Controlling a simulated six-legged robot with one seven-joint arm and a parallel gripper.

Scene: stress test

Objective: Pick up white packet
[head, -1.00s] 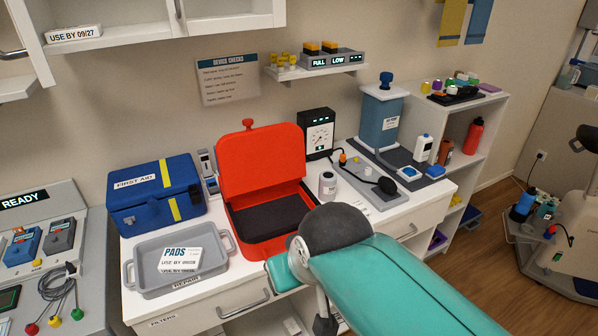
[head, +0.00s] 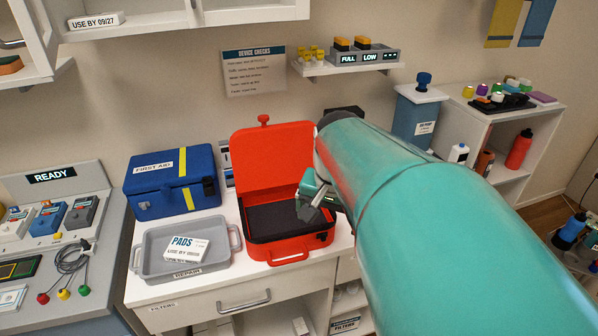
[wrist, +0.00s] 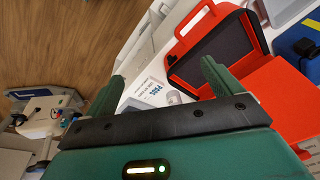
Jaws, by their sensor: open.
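In the head view a white packet (head: 187,249), lettered PADS with a use-by date, lies in a grey tray (head: 150,272) labelled REPAIR. My gripper (head: 312,205) is to its right, in front of the open red case (head: 290,252), apart from the packet. In the wrist view my gripper (wrist: 161,74) has its two green fingers wide apart with nothing held. A white lettered item (wrist: 151,92) shows beyond and between the fingers, beside the red case (wrist: 186,30); I cannot tell whether it is the tray's packet.
A blue first-aid box (head: 150,200) stands behind the tray. A console (head: 88,252) with cables is at the left. Another white item dated 09/27 (head: 96,21) sits on the upper cabinet. My arm hides the counter right of the red case.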

